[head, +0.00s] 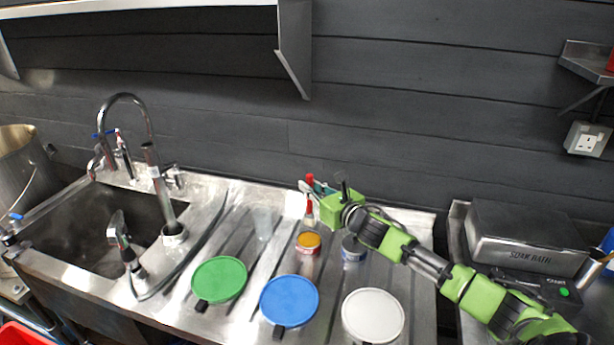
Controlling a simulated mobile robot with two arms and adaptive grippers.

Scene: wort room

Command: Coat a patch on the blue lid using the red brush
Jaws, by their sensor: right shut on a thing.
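The blue lid (289,301) lies at the front of the steel drainboard, between a green lid (219,280) and a white lid (372,316). My right gripper (314,191) reaches in from the right and is shut on the red brush (309,207). The brush points down, above or at a small pot with an orange-yellow top (308,241). I cannot tell whether its tip touches the pot. The gripper is behind the lids, apart from the blue lid. My left gripper is not in view.
A blue-rimmed pot (353,249) stands right of the orange-yellow one, below my right arm. A clear glass (263,223) stands to the left. The sink (90,228) with its tap and hose is at left, a soak bath (527,238) at right.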

